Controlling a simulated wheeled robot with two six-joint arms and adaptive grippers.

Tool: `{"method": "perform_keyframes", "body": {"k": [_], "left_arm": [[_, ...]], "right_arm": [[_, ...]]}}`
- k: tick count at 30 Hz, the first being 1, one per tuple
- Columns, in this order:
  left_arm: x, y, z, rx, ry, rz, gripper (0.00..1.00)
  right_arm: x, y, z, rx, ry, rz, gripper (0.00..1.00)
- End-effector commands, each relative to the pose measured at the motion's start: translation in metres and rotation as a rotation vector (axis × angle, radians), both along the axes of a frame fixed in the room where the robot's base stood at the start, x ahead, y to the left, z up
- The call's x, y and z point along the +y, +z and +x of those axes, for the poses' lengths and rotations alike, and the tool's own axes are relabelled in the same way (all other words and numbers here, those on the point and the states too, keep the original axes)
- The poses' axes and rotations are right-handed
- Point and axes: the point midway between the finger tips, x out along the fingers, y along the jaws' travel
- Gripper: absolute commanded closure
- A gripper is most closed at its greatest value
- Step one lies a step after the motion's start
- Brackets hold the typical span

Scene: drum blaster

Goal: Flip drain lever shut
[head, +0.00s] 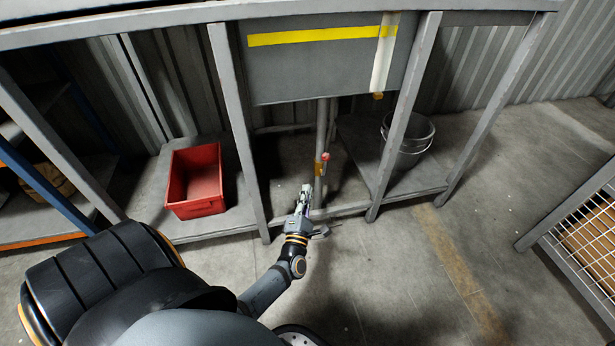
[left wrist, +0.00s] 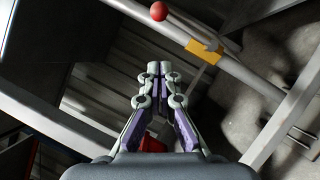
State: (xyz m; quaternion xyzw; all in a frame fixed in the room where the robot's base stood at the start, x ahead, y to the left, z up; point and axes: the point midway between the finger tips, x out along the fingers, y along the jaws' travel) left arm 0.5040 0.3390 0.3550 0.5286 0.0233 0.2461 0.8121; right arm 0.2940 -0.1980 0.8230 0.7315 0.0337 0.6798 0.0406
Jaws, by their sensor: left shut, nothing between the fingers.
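The drain lever shows as a small red knob (head: 325,156) beside a vertical grey pipe (head: 321,130) under the grey basin (head: 320,75). A yellow piece (head: 318,168) sits on the pipe by the knob. In the left wrist view the red knob (left wrist: 159,11) is at the top edge, with the yellow piece (left wrist: 204,51) to its right on the pipe. My left gripper (head: 306,188) is shut and empty, just below and left of the knob in the head view. It appears apart from the knob. Its fingertips (left wrist: 158,68) meet in the wrist view. My right gripper is not in view.
A red bin (head: 196,178) stands on the low shelf at left. A metal bucket (head: 407,138) stands on the shelf at right. Grey frame legs (head: 238,130) and a low crossbar flank the pipe. A wire cage (head: 590,245) is at far right. The floor in front is clear.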

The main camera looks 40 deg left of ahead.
Motion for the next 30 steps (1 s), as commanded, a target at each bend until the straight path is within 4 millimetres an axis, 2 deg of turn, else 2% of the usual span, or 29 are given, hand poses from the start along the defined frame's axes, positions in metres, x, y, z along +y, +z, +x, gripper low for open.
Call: {"method": "perform_keyframes", "body": {"k": [3, 8, 12, 18, 30], "left_arm": [[0.012, 0.004, 0.025, -0.004, -0.001, 0.002, 1.0], [0.026, 0.011, 0.054, -0.002, -0.001, 0.001, 1.0], [0.017, 0.023, 0.071, -0.002, -0.001, -0.001, 1.0], [0.012, 0.03, 0.083, 0.001, 0.0, 0.0, 1.0], [0.012, 0.032, 0.084, 0.003, 0.0, 0.002, 1.0]], "right_arm": [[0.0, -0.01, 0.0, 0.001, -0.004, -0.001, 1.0], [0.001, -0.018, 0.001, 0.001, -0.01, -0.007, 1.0], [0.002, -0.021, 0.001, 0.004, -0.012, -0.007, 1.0], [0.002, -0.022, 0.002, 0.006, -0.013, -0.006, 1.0], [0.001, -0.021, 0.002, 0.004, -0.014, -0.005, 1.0]]}}
